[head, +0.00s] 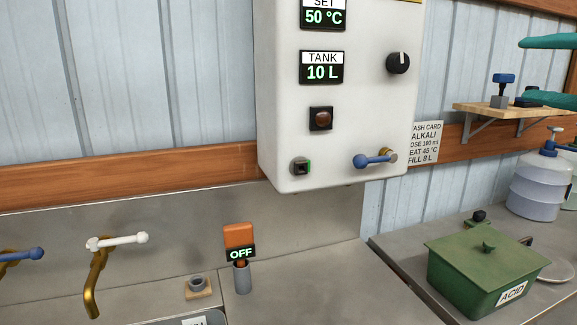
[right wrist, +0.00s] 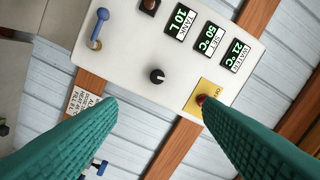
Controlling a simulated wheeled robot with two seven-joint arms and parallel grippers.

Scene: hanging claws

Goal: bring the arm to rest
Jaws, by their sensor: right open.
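My right gripper (head: 520,71) shows at the right edge of the head view as two teal fingers, set wide apart with nothing between them. It is to the right of the white control box (head: 285,120). In the right wrist view the open fingers (right wrist: 158,93) point toward the box and wall. One fingertip overlaps the edge of a red button (right wrist: 202,99) on a yellow plate there; I cannot tell the distance from that view. The box displays read tank 10 L, set 50 °C and water 21 °C (right wrist: 236,55). My left gripper is not in view.
A small wooden shelf (head: 487,113) with a blue-topped item (head: 503,80) sits close to the right gripper. Below are a large pump bottle (head: 538,185) and a green ACID box (head: 480,268). A blue lever (head: 372,161) juts from the control box. Taps (head: 117,241) stand at left.

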